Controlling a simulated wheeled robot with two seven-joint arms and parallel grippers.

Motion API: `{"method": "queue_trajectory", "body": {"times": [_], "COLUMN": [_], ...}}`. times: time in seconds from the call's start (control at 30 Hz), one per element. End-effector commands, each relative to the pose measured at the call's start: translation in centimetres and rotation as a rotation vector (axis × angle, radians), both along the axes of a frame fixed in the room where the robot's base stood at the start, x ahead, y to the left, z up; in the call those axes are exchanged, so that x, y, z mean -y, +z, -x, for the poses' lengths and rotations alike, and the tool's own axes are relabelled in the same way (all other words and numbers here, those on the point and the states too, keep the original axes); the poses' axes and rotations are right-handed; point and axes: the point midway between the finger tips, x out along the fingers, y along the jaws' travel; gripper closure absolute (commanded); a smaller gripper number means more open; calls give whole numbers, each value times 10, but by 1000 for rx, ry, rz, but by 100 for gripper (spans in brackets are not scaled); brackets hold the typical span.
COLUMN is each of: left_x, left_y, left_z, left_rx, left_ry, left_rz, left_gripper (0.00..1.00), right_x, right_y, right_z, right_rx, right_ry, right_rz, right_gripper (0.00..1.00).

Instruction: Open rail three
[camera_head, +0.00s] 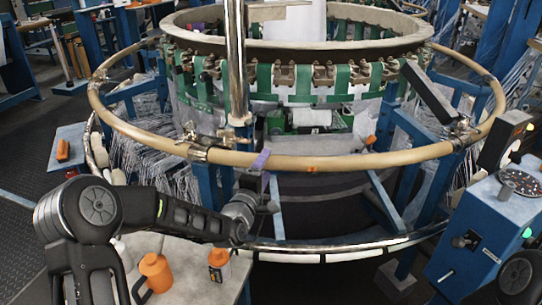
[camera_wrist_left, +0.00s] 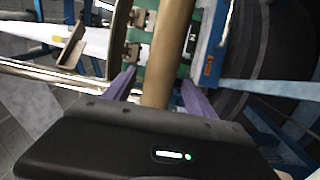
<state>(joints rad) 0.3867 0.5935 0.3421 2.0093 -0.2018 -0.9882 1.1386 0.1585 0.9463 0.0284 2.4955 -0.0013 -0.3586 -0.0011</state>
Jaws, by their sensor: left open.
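The tan ring rail (camera_head: 330,163) runs around the circular loom, with metal clamps (camera_head: 197,146) and (camera_head: 462,133) at either end of its front section. No number shows on it, so I cannot tell which section is rail three. My left gripper (camera_head: 262,161) is at this front section, with a purple finger against or beside it. In the left wrist view the rail (camera_wrist_left: 168,55) passes between the two purple fingers of the gripper (camera_wrist_left: 160,90). The fingers are spread, with a gap on either side of the rail. My right gripper is not in view.
A blue control box (camera_head: 490,232) stands at the right. A lower metal ring (camera_head: 350,254) runs below the rail. Dark floor shows at the left.

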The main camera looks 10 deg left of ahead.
Motion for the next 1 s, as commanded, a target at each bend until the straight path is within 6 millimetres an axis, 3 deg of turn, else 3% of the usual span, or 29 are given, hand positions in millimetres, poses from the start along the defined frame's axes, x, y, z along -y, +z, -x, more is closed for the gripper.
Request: {"method": "queue_trajectory", "body": {"times": [0.33, 0.7, 1.0], "left_x": [4, 4, 4], "left_y": [2, 2, 2], "left_z": [-51, -58, -58], "left_rx": [0, 0, 0], "left_ry": [0, 0, 0], "left_rz": [0, -1, 0], "left_gripper": [35, 35, 59], "right_x": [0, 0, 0], "right_y": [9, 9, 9], "right_z": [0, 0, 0], "right_rx": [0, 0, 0], "right_ry": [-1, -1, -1], "right_rz": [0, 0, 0], "right_gripper": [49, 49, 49]}}
